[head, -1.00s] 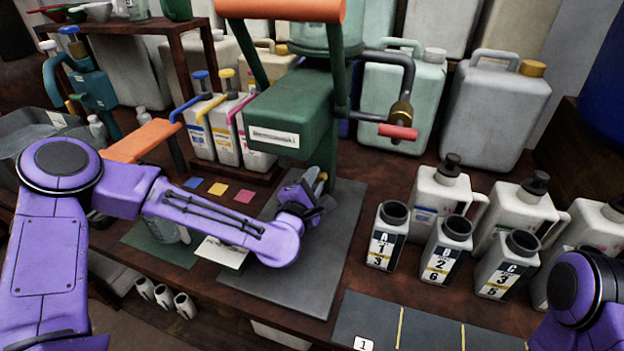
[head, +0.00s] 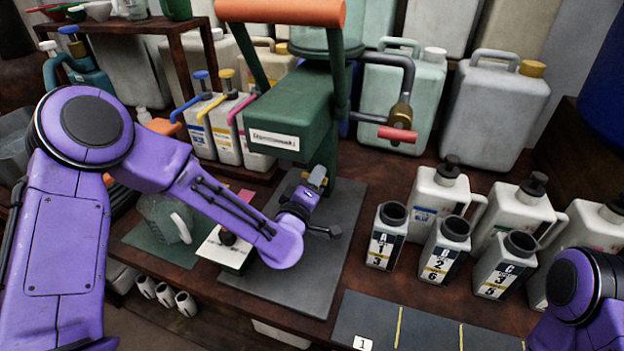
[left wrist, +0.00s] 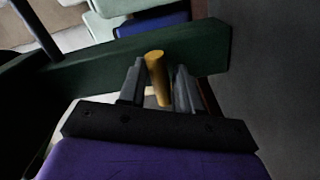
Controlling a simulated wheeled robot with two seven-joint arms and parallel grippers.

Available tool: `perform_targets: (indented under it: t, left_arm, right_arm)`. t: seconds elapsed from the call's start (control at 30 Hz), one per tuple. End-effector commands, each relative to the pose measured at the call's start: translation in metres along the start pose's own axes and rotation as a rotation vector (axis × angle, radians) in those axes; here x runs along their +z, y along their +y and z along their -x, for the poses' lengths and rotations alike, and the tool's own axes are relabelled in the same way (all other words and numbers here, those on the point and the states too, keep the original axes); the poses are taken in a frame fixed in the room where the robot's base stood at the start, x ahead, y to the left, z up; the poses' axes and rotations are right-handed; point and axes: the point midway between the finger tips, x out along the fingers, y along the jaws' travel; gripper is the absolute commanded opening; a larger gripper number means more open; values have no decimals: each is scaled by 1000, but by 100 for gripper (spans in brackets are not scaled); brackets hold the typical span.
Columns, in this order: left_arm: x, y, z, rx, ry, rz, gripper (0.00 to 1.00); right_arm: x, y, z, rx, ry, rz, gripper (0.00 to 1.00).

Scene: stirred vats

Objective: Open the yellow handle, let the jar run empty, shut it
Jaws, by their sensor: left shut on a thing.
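My left gripper (head: 316,182) is at the front of the green machine (head: 292,110), just under its box-shaped body. In the left wrist view, the yellow handle (left wrist: 156,75) stands between the two fingers of the left gripper (left wrist: 160,88), which are shut on it. In the head view the handle is mostly hidden by the gripper. A clear jar (head: 163,218) with a pale handle stands on a green mat (head: 190,252) left of the machine, partly behind my left arm. I cannot tell its fill level. My right gripper is not in view.
Labelled open bottles (head: 387,237) and white pump bottles (head: 440,195) stand to the right. A red-tipped bent lever (head: 397,134) sticks out from the machine's right side. A white card (head: 225,250) with a dark knob lies near the jar. The grey mat (head: 330,285) is bare in front.

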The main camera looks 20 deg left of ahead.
Motion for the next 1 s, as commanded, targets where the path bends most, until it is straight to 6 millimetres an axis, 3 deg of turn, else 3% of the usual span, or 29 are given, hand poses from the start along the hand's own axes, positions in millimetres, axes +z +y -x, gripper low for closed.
perform_targets:
  t: [0.4,0.93,0.97,1.0]
  left_arm:
    - [-4,5,-3,11,11,-179,12]
    - [-4,3,-3,7,13,-203,12]
    - [-4,3,-3,7,13,-203,46]
    - [-4,3,-3,7,12,-203,59]
  right_arm:
    - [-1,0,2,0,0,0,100]
    - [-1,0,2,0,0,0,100]
    - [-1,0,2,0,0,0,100]
    - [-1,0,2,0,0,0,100]
